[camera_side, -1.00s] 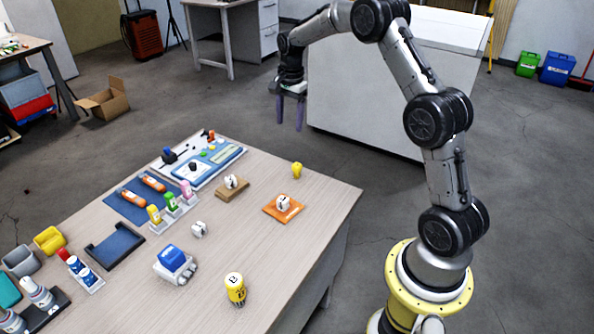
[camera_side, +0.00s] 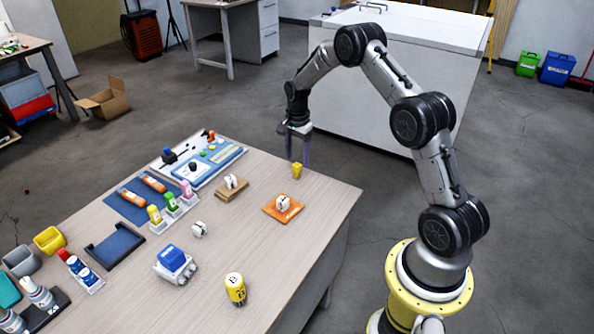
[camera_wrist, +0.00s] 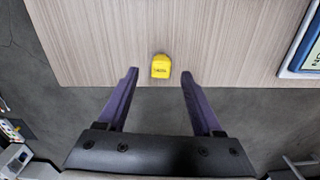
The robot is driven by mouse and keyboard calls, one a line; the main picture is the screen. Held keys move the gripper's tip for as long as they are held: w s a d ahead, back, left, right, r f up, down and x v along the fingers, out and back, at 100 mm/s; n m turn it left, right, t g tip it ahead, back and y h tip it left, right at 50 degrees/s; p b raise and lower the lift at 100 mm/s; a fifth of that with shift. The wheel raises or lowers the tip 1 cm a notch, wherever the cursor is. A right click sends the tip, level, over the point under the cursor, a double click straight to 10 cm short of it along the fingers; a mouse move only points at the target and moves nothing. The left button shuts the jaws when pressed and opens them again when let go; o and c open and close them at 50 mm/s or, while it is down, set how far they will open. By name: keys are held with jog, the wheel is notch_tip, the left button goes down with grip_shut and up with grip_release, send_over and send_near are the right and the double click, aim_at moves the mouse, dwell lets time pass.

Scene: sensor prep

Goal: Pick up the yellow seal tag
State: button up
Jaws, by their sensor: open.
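The yellow seal tag (camera_side: 297,170) stands near the far right edge of the wooden table. In the wrist view the yellow seal tag (camera_wrist: 161,66) shows dark print and lies ahead of the fingertips, about midway between them. My gripper (camera_side: 298,162) hangs at the table's far edge, its purple fingers pointing down just behind the tag. In the wrist view my gripper (camera_wrist: 160,72) is open and empty, with a wide gap between its fingers. I cannot tell exactly how high the fingertips are above the table.
An orange pad (camera_side: 274,212) with a white sensor (camera_side: 283,203) lies in front of the tag. A wooden block (camera_side: 228,194) with another white sensor (camera_side: 231,181) stands to the left. A blue and white panel (camera_side: 233,160) lies farther left. The table around the tag is bare.

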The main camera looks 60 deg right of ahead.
aim_at(297, 165)
notch_tip(297, 165, down, 4)
jog(key=shift+f, duration=0.15)
grip_shut()
dwell(0.3)
